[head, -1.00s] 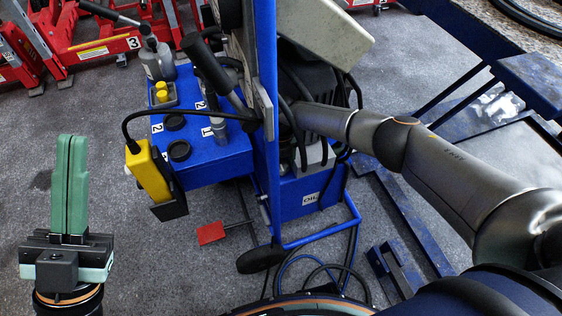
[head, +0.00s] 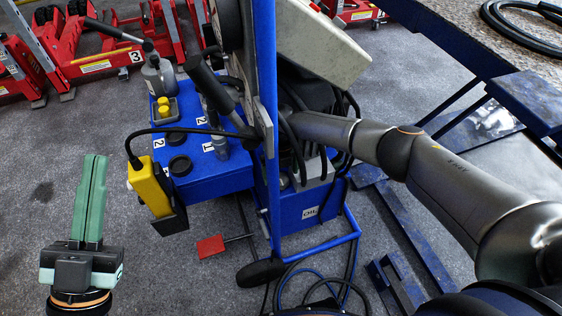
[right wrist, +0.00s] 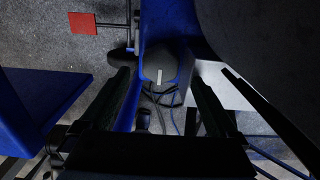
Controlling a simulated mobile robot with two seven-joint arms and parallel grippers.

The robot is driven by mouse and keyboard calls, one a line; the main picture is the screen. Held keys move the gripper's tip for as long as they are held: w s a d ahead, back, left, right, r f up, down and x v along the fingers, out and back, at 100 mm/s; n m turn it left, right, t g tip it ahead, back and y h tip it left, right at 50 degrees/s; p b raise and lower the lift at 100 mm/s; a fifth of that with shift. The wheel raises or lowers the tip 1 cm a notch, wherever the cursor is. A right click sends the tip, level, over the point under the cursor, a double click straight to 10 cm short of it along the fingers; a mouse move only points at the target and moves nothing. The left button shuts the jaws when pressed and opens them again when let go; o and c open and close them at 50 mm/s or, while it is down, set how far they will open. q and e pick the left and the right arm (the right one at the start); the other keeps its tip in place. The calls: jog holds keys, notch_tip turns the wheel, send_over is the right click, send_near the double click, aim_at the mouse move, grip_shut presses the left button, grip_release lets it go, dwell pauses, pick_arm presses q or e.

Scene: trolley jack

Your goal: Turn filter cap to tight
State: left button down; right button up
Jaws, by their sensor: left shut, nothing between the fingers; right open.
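My left gripper (head: 94,165) stands upright at the lower left of the head view, its green fingers shut and empty, apart from the blue machine (head: 215,178). My right arm reaches in from the right behind the machine's blue post, and its gripper is hidden in the head view. In the right wrist view, my right gripper (right wrist: 160,82) is open, with a dark finger on each side.
Black hoses hang around my right forearm. A yellow pendant (head: 150,186) hangs on the machine's left side. A red pedal (head: 211,246) lies on the floor. Red jacks (head: 110,60) stand at the back left, and a blue-framed bench (head: 535,100) at the right.

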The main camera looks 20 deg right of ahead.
aim_at(281, 180)
notch_tip(281, 180, up, 5)
jog(key=shift+p, duration=0.8)
jog(key=shift+r, duration=0.2)
pick_arm(q)
jog(key=w+a+f+n+g+y, duration=0.1)
jog(key=w+f+n+g+y, duration=0.2)
jog(key=f, duration=0.7)
jog(key=shift+w+f+n+y, duration=0.2)
jog(key=shift+w+n+y, duration=0.35)
jog(key=shift+y, duration=0.55)
